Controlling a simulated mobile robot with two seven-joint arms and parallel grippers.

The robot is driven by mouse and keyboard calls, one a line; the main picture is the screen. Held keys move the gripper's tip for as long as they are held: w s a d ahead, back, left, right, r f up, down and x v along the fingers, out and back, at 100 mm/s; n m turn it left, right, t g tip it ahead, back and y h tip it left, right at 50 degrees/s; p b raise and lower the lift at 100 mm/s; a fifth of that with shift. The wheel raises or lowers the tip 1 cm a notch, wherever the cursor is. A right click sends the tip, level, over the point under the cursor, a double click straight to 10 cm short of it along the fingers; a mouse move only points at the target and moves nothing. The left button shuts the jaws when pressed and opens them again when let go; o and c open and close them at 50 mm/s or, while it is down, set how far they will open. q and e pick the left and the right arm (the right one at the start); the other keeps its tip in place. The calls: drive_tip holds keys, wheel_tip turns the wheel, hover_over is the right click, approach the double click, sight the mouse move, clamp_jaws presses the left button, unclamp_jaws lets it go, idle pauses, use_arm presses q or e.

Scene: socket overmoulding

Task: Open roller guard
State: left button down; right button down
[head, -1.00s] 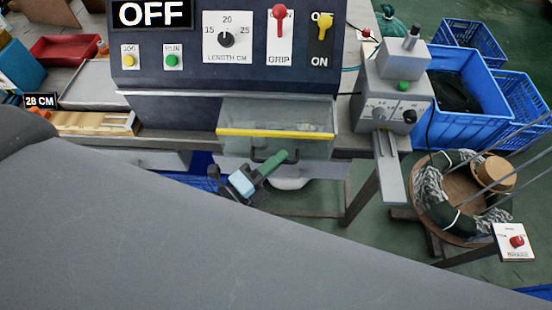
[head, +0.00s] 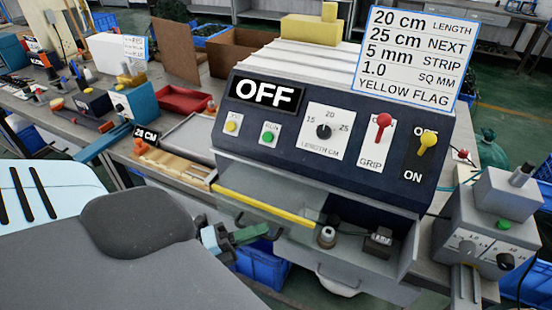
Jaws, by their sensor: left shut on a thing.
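The roller guard (head: 262,207) is a clear panel with a yellow strip, at the front of the dark control console. Its yellow strip slants down to the right. Below and right of it, a small round roller-like part (head: 327,238) and a dark block (head: 378,242) show in the bay. My left gripper (head: 264,232), with green fingers, is at the guard's front just below the yellow strip, shut on its dark handle; the fingertips partly hide the grip. How far the guard stands open is hard to tell. My right gripper is not in view.
The console shows an OFF display (head: 264,93), a red GRIP lever (head: 383,122) and a yellow switch (head: 428,141). A grey machine (head: 485,232) stands at right. A red tray (head: 184,100) and a wooden fixture (head: 175,166) are at left. My arm covers the lower left.

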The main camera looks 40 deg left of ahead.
use_arm(q)
drive_tip(key=shift+s+a, duration=0.1)
drive_tip(key=shift+a, duration=0.2)
drive_tip(key=c, duration=1.8)
unclamp_jaws()
drive_tip(key=b+v, duration=0.1)
drive_tip(key=v, duration=0.7)
drive_tip(key=shift+b, duration=0.3)
